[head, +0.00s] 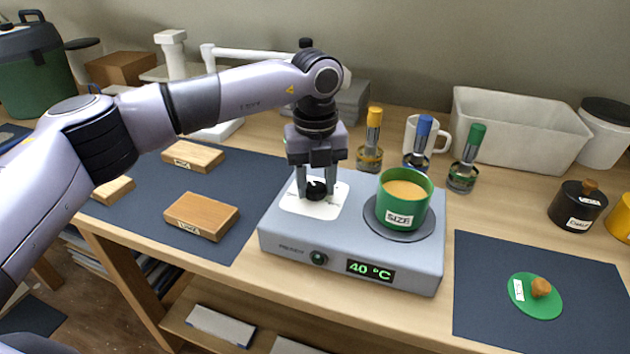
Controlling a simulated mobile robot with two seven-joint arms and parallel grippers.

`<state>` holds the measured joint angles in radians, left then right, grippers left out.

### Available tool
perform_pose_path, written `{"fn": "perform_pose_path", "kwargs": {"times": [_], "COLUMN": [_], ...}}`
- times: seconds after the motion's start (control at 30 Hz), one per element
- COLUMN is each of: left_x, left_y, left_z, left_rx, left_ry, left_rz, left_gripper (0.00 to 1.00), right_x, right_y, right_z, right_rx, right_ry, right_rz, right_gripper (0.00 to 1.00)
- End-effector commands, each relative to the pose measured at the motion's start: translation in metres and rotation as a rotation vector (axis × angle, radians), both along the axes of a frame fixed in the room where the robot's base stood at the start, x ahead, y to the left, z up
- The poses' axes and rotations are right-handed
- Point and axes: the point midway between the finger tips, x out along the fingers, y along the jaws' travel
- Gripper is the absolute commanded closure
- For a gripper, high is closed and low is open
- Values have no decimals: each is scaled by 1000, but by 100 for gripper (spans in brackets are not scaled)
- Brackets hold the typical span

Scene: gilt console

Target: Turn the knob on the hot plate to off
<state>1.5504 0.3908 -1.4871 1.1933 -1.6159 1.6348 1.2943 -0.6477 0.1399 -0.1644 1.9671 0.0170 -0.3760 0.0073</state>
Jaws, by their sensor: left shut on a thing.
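The hot plate (280,232) is a grey box on the wooden table, with a lit display (370,270) reading 40 °C and a small green round part (318,258) on its front. A black knob (316,191) sits on a white dial panel (296,204) on its top left. My left gripper (317,192) points down with its fingers shut on the knob, one on each side. The fingers hide part of the knob, and I cannot read its setting. A green pot (405,214) labelled SIZE, holding tan contents, stands on the round heating plate (376,222). My right gripper is not in view.
Jars with yellow, blue and green tops (370,140) and a white mug (441,130) stand behind the hot plate. A white bin (520,127) is at back right. A dark mat (490,300) with a green disc (530,300) lies right; wooden blocks (203,215) lie left.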

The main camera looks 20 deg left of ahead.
Motion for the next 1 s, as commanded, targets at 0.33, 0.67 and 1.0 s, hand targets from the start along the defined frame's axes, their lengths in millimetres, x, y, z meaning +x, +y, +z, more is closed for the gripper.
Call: {"fn": "perform_pose_path", "kwargs": {"times": [0.33, 0.67, 1.0], "left_x": [1, 3, 4], "left_y": [0, -1, -1], "left_z": [1, 1, 1], "left_rx": [0, -2, -1], "left_ry": [-2, -2, -4], "left_rz": [332, 643, 906], "left_gripper": [89, 89, 89], "right_x": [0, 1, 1], "right_y": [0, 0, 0], "right_z": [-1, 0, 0], "right_rx": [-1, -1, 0], "right_ry": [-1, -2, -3], "right_rz": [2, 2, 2], "right_gripper": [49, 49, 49]}}
